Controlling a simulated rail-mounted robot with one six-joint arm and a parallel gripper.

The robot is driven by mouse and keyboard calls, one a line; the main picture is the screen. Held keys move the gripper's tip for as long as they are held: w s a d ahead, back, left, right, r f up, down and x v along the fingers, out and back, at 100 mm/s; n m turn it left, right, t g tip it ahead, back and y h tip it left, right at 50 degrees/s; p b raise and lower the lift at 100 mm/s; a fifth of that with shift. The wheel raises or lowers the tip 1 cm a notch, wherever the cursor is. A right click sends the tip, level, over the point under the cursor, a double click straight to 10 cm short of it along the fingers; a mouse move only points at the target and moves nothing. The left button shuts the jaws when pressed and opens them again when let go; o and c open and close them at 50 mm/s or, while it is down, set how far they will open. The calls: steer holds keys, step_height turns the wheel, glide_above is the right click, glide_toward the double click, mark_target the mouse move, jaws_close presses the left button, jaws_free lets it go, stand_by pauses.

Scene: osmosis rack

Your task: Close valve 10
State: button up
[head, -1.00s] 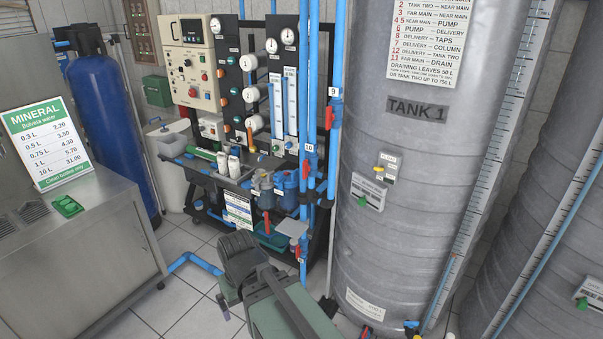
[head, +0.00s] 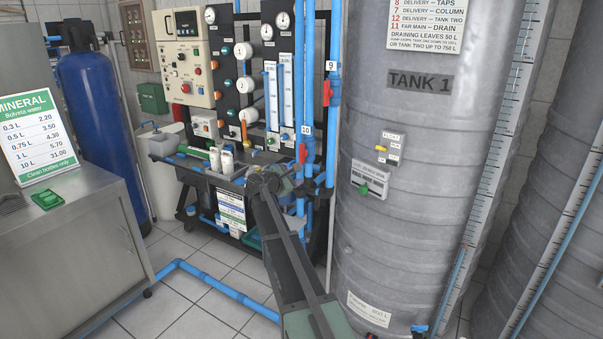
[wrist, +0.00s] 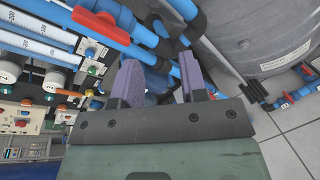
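Valve 10 is marked by a white "10" label (head: 305,130) on a blue vertical pipe right of the panel in the head view. Its red handle (head: 302,153) sits just under the label and lies roughly along the pipe. My gripper (head: 268,180) is below and left of this handle, apart from it in the picture. In the wrist view my gripper (wrist: 160,82) has its two purple fingers spread, with nothing seen held between them. A red handle (wrist: 95,25) on blue pipework shows up and left of the fingers; I cannot read its number there.
Valve 9's red handle (head: 327,92) is above and right on a neighbouring pipe. The grey tank (head: 400,230) stands close on the right. The gauge panel (head: 237,60) is behind on the left. A floor pipe (head: 220,288) crosses the tiles.

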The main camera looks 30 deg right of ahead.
mark_target(300, 152)
steer(key=w+r+n+t+h, duration=0.1)
steer(key=w+r+n+t, duration=0.3)
steer(key=n, duration=0.5)
steer(key=shift+g, duration=0.4)
steer(key=x, duration=1)
steer(key=shift+w+d+r+p, duration=0.15)
steer(key=shift+w+r+p, duration=0.15)
steer(key=shift+w, duration=0.15)
steer(key=shift+c, duration=0.4)
jaws_close()
